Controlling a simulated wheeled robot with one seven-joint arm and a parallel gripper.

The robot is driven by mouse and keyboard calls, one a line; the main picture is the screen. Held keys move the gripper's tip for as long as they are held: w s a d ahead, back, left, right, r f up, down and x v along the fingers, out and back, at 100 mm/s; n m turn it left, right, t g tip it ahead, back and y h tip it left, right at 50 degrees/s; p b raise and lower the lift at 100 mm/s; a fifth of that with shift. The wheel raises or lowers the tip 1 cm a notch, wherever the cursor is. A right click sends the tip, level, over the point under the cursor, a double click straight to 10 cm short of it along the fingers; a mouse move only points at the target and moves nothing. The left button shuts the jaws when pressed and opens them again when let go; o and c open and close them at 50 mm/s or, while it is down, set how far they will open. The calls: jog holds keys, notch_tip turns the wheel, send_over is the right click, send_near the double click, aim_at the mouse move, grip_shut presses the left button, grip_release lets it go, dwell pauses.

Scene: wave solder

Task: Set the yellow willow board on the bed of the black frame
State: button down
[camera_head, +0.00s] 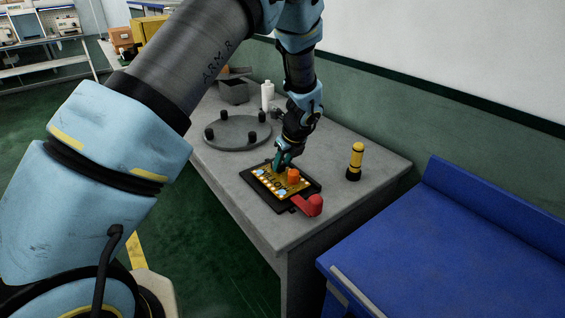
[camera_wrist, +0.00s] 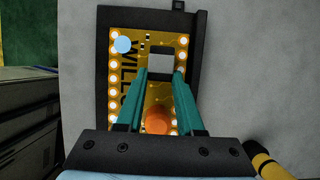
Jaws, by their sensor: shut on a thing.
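The yellow board (camera_head: 270,182) lies flat within the outline of the black frame (camera_head: 282,207) on the grey bench. It carries an orange round part, a pale blue disc and rows of white pads. In the wrist view the board (camera_wrist: 158,38) shows part of its dark lettering, and the frame (camera_wrist: 193,60) borders it. My gripper (camera_head: 280,162) is above the board, fingers pointing down. In the wrist view its green fingers (camera_wrist: 163,74) are shut on the board by its grey block. Whether the board rests fully on the bed or hovers slightly cannot be told.
A red handle (camera_head: 309,206) sits at the frame's near right corner. A yellow and black flashlight-like object (camera_head: 355,162) stands to the right. A round grey plate with black posts (camera_head: 237,132), a white bottle (camera_head: 267,95) and a grey bin (camera_head: 233,91) stand behind. A blue surface (camera_head: 430,260) is at right.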

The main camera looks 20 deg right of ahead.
jog(key=shift+f, duration=0.45)
dwell(0.3)
jog(key=shift+c, duration=2.3)
grip_release()
jog(key=b+v, duration=0.3)
jog(key=v, duration=0.7)
jog(key=shift+s+r, duration=0.2)
jog(key=shift+r, duration=0.2)
